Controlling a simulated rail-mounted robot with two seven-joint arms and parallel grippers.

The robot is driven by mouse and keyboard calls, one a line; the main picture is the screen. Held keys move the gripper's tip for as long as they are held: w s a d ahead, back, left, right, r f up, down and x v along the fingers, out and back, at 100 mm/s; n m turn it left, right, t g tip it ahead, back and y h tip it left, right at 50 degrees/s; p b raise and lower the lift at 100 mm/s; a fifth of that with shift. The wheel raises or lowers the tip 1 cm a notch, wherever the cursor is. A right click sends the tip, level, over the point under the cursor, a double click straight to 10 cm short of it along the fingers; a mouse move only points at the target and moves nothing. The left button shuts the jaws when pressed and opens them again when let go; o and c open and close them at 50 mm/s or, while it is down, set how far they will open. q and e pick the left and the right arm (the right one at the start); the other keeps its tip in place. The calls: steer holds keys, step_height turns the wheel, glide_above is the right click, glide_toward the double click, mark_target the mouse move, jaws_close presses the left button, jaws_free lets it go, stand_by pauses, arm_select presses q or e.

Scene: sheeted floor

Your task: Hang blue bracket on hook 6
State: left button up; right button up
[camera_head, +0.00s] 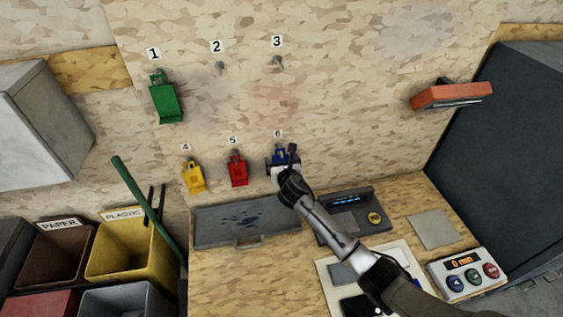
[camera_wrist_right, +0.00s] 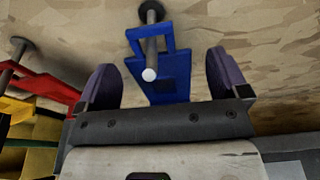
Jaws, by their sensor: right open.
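The blue bracket (camera_head: 279,152) is at hook 6 on the wall board, below the label 6 (camera_head: 278,133). In the right wrist view the blue bracket (camera_wrist_right: 170,82) hangs with its top loop around the hook (camera_wrist_right: 150,40), whose pale tip points toward the camera. My right gripper (camera_head: 283,163) is in front of the bracket and hides its lower part in the head view. In the right wrist view my right gripper (camera_wrist_right: 165,85) is open, with one purple finger on each side of the bracket and visible gaps between. My left gripper is not in view.
A red bracket (camera_head: 237,170) hangs at hook 5, a yellow one (camera_head: 194,177) at hook 4 and a green one (camera_head: 166,100) at hook 1. Hooks 2 (camera_head: 220,67) and 3 (camera_head: 278,62) are bare. A grey tray (camera_head: 215,229) lies below the lower hooks.

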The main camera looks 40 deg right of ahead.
steer(key=shift+f, duration=0.1)
steer(key=p+v, duration=0.1)
steer(key=v, duration=1.2)
steer(key=shift+s+a+p, duration=0.15)
steer(key=shift+s+p, duration=0.2)
